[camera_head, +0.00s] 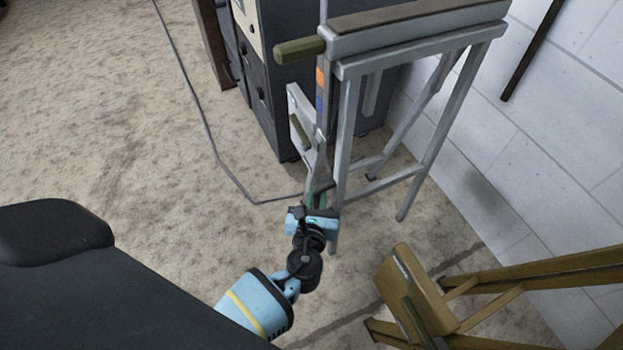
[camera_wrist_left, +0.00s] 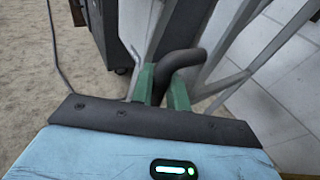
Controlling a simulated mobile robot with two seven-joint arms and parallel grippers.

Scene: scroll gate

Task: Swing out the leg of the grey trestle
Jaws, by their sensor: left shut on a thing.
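The grey trestle (camera_head: 345,140) stands upright by the wall, with a top beam and slanting legs. An olive handle (camera_head: 300,49) sticks out at its upper left, above orange and blue marks. A pale plate (camera_head: 305,115) with an olive bar sits lower on its left side. My left gripper (camera_head: 319,194), light blue with green fingers, is low at the near left leg. In the left wrist view the green fingers (camera_wrist_left: 161,88) are shut on a dark curved handle (camera_wrist_left: 188,54) beside the grey bars.
A dark cabinet (camera_head: 268,80) stands behind the trestle, with a pale block wall (camera_head: 480,150) to the right. A brown-yellow trestle (camera_head: 412,290) is at lower right. A thin cable (camera_head: 215,150) lies on the floor, which is otherwise open at left.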

